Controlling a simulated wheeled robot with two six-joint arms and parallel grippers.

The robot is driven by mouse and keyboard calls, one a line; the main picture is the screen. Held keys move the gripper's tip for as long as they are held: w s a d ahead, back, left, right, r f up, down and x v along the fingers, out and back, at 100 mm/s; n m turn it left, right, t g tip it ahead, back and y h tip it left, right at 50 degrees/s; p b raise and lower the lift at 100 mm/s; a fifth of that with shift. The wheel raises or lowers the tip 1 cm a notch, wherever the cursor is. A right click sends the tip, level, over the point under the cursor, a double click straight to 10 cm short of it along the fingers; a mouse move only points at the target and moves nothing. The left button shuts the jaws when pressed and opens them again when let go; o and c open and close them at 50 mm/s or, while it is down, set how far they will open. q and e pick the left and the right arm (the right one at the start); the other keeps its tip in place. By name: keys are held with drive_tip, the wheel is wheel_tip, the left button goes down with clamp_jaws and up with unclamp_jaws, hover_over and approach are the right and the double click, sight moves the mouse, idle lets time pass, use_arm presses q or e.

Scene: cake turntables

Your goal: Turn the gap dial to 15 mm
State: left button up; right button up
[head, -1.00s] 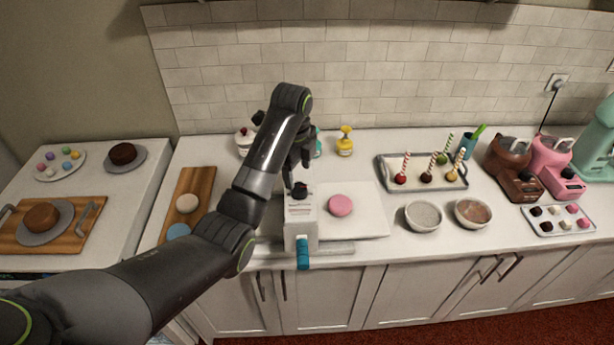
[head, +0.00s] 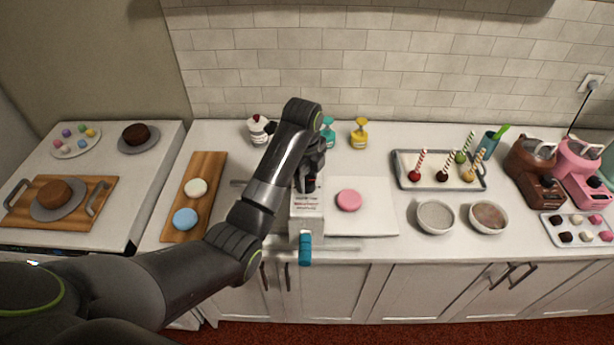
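A white machine (head: 307,209) with small lettering on its top stands near the counter's front edge, with a teal-handled crank (head: 305,250) at its front. Its dark gap dial is on top, towards the back, and is now mostly hidden by my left gripper (head: 309,184). The gripper points down at the dial, with its fingertips at or just above it. I cannot tell whether the fingers touch or grip the dial, and the dial's setting cannot be read. My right gripper is not in view.
A pink disc (head: 348,200) lies on a white board (head: 375,222) right of the machine. A wooden board (head: 180,224) with white and blue discs is to the left. Teal and yellow bottles (head: 360,134) stand behind. Two bowls (head: 435,216) and a cake-pop tray (head: 405,183) are farther right.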

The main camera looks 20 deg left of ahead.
use_arm(q)
drive_tip(key=shift+c, duration=1.4)
drive_tip(key=shift+n, duration=0.3)
drive_tip(key=shift+d+n, duration=0.1)
drive_tip(key=shift+n, duration=0.8)
drive_tip(key=n, duration=0.5)
drive_tip(key=shift+n, duration=0.3)
drive_tip(key=shift+n+y, duration=0.3)
drive_tip(key=shift+n, duration=0.1)
drive_tip(key=shift+r, duration=0.1)
drive_tip(key=o, duration=1)
drive_tip(key=shift+d, duration=0.1)
